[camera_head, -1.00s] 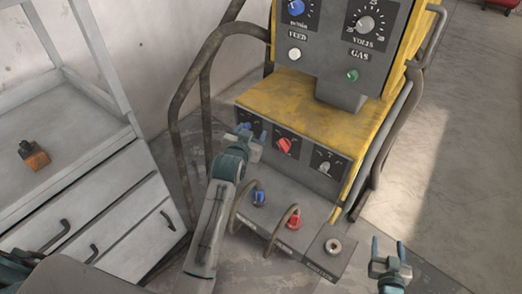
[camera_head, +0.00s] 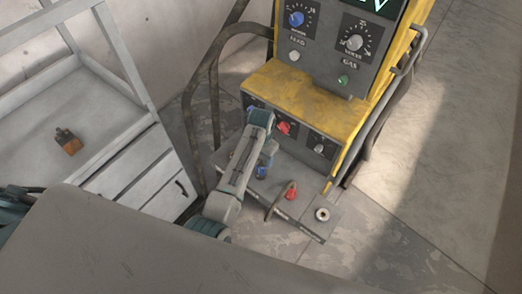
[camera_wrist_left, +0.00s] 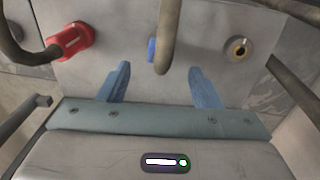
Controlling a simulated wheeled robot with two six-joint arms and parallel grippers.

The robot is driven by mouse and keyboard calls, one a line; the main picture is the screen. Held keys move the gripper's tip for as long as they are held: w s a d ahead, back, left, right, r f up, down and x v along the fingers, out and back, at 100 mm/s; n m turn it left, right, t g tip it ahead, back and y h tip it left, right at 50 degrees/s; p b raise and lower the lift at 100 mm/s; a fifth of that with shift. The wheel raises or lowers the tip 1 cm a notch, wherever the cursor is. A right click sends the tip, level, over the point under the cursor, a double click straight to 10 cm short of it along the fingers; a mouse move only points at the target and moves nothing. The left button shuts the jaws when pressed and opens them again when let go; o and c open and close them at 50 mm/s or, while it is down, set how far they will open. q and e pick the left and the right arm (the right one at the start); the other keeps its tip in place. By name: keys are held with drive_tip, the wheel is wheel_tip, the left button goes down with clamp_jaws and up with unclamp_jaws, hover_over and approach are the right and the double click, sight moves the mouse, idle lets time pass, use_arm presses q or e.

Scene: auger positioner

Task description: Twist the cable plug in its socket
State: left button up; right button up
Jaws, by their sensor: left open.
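The blue cable plug (camera_head: 262,173) sits at the front panel of the machine's low grey box. My left gripper (camera_head: 267,155) is right above it and hides part of it. In the left wrist view, the open fingers of my left gripper (camera_wrist_left: 158,82) point at the blue plug (camera_wrist_left: 151,50), which lies between and beyond their tips, apart from both. Its dark cable crosses in front and covers much of it. The red plug (camera_head: 291,192) with its own cable is to the right of it; it also shows at the left of the wrist view (camera_wrist_left: 70,42). My right gripper is out of view.
The yellow and grey machine (camera_head: 310,90) with knobs stands behind the plugs. An empty round socket (camera_head: 322,214) is right of the red plug. A brass-ringed socket (camera_wrist_left: 238,48) shows in the wrist view.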

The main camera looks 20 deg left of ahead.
sight(261, 167)
use_arm(q)
wheel_tip(261, 167, down, 8)
drive_tip(key=shift+f+b, duration=0.1)
drive_tip(key=shift+b, duration=0.25)
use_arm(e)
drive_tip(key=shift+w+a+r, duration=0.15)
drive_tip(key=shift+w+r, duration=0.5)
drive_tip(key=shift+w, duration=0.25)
use_arm(q)
drive_tip(key=c, duration=1.1)
drive_tip(key=shift+c, duration=0.2)
drive_tip(key=shift+r+m+p, duration=0.2)
drive_tip(key=shift+m+p, duration=0.3)
drive_tip(key=shift+p, duration=0.05)
drive_tip(key=m+p, duration=0.1)
drive_tip(key=m, duration=0.1)
drive_tip(key=shift+m+p, duration=0.35)
drive_tip(key=shift+m, duration=0.05)
drive_tip(key=shift+f+m, duration=0.1)
drive_tip(key=shift+m, duration=0.6)
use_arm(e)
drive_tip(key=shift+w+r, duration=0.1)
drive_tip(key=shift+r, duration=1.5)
